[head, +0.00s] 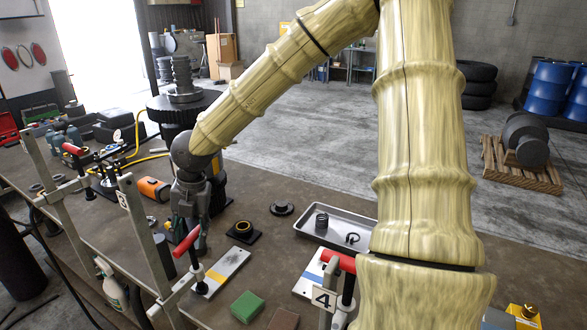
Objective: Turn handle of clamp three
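A bar clamp with a red handle (186,243) stands at the bench's near edge, left of centre. Its pale upright bar (150,245) carries a small number plate (124,200), too small to read surely. Its dark screw comes down beside a white plate (226,270). My gripper (191,228) points down at the red handle, with its fingers at or just above it. The fingers partly overlap the handle in this view, so I cannot tell whether they touch or grip it.
Clamp four, with a red handle (338,261) and plate "4" (323,298), stands to the right. Another red-handled clamp (75,149) is far left. A green block (247,307), a metal tray (312,224) and a black square part (243,231) lie on the bench.

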